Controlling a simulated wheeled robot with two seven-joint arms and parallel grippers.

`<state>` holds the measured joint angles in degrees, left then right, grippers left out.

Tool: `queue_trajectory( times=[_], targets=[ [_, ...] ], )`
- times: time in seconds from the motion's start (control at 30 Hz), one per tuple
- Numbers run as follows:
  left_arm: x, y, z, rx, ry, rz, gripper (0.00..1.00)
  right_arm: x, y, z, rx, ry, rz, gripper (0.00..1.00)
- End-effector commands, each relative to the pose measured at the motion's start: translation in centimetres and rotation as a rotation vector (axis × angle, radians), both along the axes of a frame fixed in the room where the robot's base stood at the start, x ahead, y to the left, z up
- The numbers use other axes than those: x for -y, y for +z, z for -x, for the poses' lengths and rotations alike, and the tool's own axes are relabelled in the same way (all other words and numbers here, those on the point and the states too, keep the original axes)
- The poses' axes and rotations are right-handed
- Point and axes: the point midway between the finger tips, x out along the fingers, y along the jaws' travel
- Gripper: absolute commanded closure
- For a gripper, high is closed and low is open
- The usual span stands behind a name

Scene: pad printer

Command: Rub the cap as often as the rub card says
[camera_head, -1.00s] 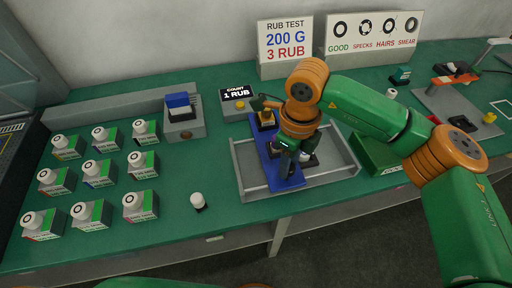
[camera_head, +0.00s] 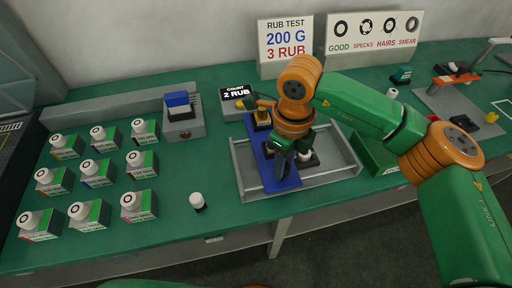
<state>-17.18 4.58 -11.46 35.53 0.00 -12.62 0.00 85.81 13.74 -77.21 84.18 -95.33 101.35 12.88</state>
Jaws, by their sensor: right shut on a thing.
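The rub card (camera_head: 285,45) at the back reads "RUB TEST 200 G 3 RUB". The count display (camera_head: 237,93) reads "2 RUB". My right gripper (camera_head: 281,172) points down over the blue plate (camera_head: 288,184) of the grey rub tray (camera_head: 338,171). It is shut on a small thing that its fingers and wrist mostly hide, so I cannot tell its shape. A dark block with a pale top (camera_head: 307,158) stands just right of the fingers. A yellow-brass piece (camera_head: 262,119) stands at the plate's far end. My left gripper is out of view.
Several printed boxes with white caps (camera_head: 97,174) stand in rows at the left. A lone white cap on a dark base (camera_head: 197,201) stands left of the tray. A grey holder with a blue block (camera_head: 180,112) stands behind. A sample board (camera_head: 372,35) shows good and faulty prints.

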Motion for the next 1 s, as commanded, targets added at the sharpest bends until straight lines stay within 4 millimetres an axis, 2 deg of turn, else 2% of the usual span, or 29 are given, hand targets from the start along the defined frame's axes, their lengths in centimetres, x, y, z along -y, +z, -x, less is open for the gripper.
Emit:
queue_trajectory(
  times=[1.0],
  targets=[
    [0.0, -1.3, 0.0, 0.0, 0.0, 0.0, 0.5, 6.8, 0.0, -2.3, 0.004, -0.003, -0.002, 1.0]
  ],
)
